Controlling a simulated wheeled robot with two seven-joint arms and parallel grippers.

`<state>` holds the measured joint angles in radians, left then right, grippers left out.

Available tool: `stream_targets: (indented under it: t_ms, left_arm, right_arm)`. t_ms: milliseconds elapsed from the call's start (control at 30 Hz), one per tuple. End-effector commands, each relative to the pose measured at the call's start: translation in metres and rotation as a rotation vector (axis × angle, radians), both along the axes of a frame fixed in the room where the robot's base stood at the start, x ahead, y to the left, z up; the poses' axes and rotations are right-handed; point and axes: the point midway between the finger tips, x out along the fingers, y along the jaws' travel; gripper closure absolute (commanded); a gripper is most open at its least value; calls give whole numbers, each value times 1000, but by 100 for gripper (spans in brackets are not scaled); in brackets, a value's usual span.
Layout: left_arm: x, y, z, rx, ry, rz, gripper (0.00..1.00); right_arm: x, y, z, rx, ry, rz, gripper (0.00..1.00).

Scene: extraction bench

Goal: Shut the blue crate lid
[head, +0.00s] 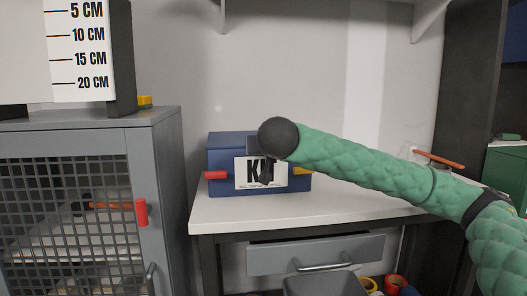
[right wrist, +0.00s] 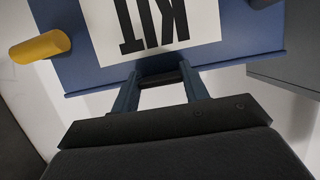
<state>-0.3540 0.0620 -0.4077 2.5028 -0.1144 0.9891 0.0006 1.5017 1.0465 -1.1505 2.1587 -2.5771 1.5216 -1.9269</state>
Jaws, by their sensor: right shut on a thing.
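The blue crate (head: 222,160) stands on the white bench top, with a white "KIT" label on its front, a red handle at its left and a yellow one at its right. Its lid (head: 226,140) looks down or nearly down; my arm hides part of it, so I cannot tell if it is fully seated. My right gripper (head: 267,170) is at the crate's front, mostly hidden by its own wrist. In the right wrist view, the gripper (right wrist: 160,82) is shut on a dark bar at the crate's edge, beside the upside-down label. My left gripper is out of view.
A grey mesh-door cabinet (head: 165,140) with a red handle (head: 141,212) stands at the left. A drawer (head: 318,256) is below. An orange-handled tool (head: 438,159) is at the back right.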

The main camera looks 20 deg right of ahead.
Motion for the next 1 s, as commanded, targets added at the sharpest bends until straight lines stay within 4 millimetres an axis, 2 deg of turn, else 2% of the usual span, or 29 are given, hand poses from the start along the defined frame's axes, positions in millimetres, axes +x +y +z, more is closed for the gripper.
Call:
stream_targets:
  t_ms: [33, 133, 833, 867, 933, 1000]
  left_arm:
    - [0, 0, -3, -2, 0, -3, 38]
    - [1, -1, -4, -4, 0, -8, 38]
    - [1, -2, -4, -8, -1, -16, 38]
    - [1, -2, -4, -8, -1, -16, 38]
    - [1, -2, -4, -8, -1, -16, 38]
    - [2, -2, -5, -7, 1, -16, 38]
  right_arm:
    - [1, 0, -12, -2, 13, 0, 96]
    - [1, 1, -15, -4, 9, 0, 96]
    - [1, 1, -19, -7, 6, 2, 96]
    - [1, 1, -19, -7, 6, 2, 49]
    - [1, 1, -17, -6, 3, 1, 35]
    - [1, 1, -16, -6, 1, 1, 33]
